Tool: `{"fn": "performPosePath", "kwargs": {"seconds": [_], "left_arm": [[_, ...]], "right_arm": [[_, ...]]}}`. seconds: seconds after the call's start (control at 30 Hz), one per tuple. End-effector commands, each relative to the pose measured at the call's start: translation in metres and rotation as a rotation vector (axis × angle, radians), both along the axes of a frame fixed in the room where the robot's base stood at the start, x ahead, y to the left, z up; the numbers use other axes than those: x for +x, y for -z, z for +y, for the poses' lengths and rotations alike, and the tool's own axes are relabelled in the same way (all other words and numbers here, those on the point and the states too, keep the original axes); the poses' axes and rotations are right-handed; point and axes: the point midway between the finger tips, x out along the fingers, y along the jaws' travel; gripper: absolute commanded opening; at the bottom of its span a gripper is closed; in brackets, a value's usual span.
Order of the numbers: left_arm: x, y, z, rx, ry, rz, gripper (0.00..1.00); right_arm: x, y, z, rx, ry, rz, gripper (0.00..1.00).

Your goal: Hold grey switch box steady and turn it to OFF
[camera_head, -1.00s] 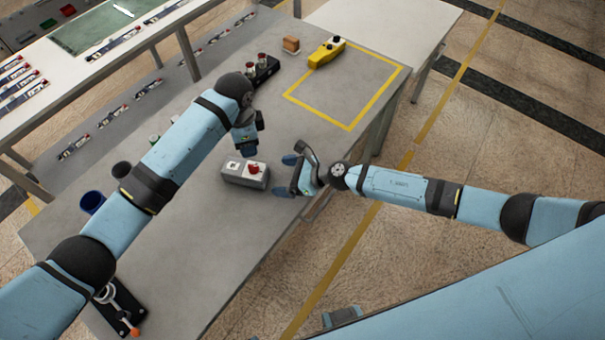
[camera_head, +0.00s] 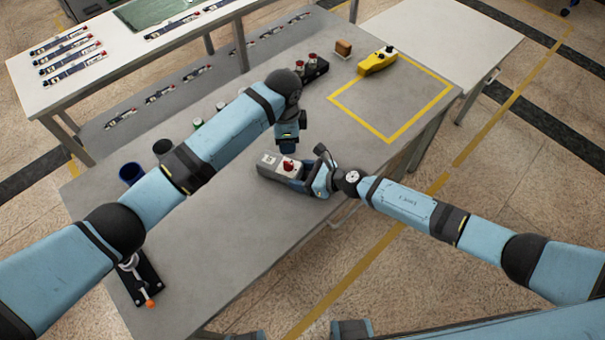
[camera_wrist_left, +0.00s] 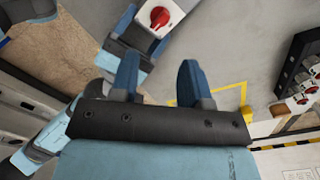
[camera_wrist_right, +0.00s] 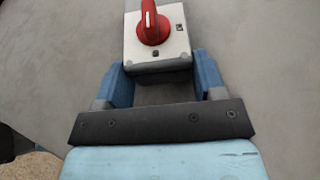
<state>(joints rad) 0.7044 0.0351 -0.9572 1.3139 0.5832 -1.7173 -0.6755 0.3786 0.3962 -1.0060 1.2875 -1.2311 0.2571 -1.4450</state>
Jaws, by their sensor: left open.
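The grey switch box (camera_head: 268,163) lies on the grey table, with a white top plate and a red rotary knob (camera_head: 287,164). In the right wrist view the knob (camera_wrist_right: 152,24) has its white-marked handle pointing up the picture. My right gripper (camera_wrist_right: 160,75) has its blue fingers on either side of the box's near end; whether they press on it I cannot tell. My left gripper (camera_head: 287,147) is open and empty, just behind the box and above the table. In the left wrist view the knob (camera_wrist_left: 159,17) shows beyond the open fingers (camera_wrist_left: 160,70).
A yellow control box (camera_head: 376,62) and a yellow taped square (camera_head: 440,92) are at the table's far right. A black block with red-topped parts (camera_head: 312,70) stands behind my left gripper.

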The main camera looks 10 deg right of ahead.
Motion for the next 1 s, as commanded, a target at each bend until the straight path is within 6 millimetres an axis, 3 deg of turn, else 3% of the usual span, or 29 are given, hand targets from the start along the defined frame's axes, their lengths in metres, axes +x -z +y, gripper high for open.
{"fn": "performPosePath", "kwargs": {"seconds": [0.17, 0.5, 0.67, 0.77, 1.0], "left_arm": [[0.003, 0.001, 0.005, -0.029, 0.054, 0.022, 0.37], [0.022, -0.009, 0.037, -0.307, 0.442, 0.112, 0.37], [0.025, -0.011, 0.040, -0.377, 0.520, 0.112, 0.37], [0.022, -0.002, 0.037, -0.385, 0.529, 0.112, 0.37], [0.013, 0.041, 0.022, -0.383, 0.527, 0.113, 0.37]], "right_arm": [[0.000, 0.000, 0.000, 0.000, 0.000, 0.000, 0.32], [0.000, 0.000, 0.000, 0.000, 0.000, 0.000, 0.32], [0.000, 0.000, 0.000, 0.000, 0.000, 0.000, 0.32], [0.000, 0.000, 0.000, 0.000, 0.000, 0.000, 0.32], [0.000, 0.000, 0.000, 0.000, 0.000, 0.000, 0.32]]}}
